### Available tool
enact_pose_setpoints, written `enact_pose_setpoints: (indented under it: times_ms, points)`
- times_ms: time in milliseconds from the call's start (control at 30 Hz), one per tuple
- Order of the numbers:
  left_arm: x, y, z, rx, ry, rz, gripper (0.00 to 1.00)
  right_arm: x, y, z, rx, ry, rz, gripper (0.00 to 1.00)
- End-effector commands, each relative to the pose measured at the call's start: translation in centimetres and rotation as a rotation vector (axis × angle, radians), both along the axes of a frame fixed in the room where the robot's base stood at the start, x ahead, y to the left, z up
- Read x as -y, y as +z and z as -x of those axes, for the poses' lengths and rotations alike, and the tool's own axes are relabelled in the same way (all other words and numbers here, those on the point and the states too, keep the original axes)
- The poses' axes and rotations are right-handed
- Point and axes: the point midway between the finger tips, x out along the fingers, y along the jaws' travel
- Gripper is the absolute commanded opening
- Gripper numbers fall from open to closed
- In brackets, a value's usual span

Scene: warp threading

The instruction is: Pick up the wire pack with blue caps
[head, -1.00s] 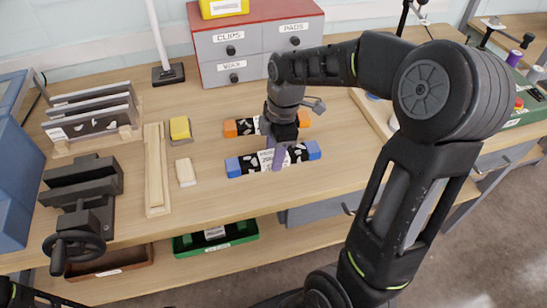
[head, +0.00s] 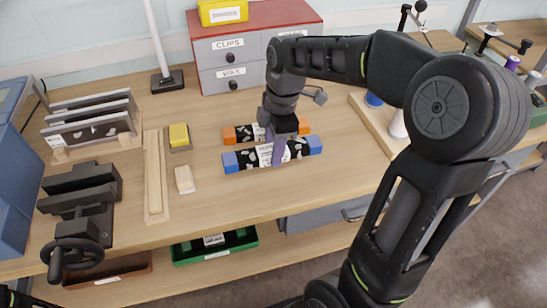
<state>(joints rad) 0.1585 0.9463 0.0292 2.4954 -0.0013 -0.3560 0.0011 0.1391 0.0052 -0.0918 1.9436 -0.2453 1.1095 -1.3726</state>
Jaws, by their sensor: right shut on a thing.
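The wire pack with blue caps (head: 240,160) shows in the head view near the middle of the workbench. It is a dark pack with white patches, a pale label and a blue cap at each end. My right gripper (head: 275,152) reaches down over its middle and is shut on it. The gripper hides part of the pack's middle. I cannot tell whether the pack is clear of the bench top. A similar pack with orange caps (head: 229,135) lies just behind it, partly hidden by my right gripper. My left gripper is not in view.
A red-topped drawer cabinet (head: 232,62) stands behind. A yellow block (head: 179,135), a small wooden block (head: 184,180) and a wooden rail (head: 153,175) lie left. A vise (head: 85,200) and a slotted rack (head: 95,120) stand farther left. The bench front is clear.

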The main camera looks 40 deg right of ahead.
Motion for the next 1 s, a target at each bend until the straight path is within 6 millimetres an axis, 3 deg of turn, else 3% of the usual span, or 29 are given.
enact_pose_setpoints:
  times_ms: [100, 300, 1000]
  points:
    - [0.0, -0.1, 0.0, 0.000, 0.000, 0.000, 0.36, 0.0, 2.5, -0.1, 0.005, -0.001, 0.001, 0.00]
    - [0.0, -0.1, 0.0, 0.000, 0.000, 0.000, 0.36, 0.0, 5.1, -0.1, 0.002, 0.001, 0.000, 0.00]
    - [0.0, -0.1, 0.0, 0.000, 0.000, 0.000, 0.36, 0.0, 5.5, 0.0, 0.000, -0.001, 0.000, 0.00]
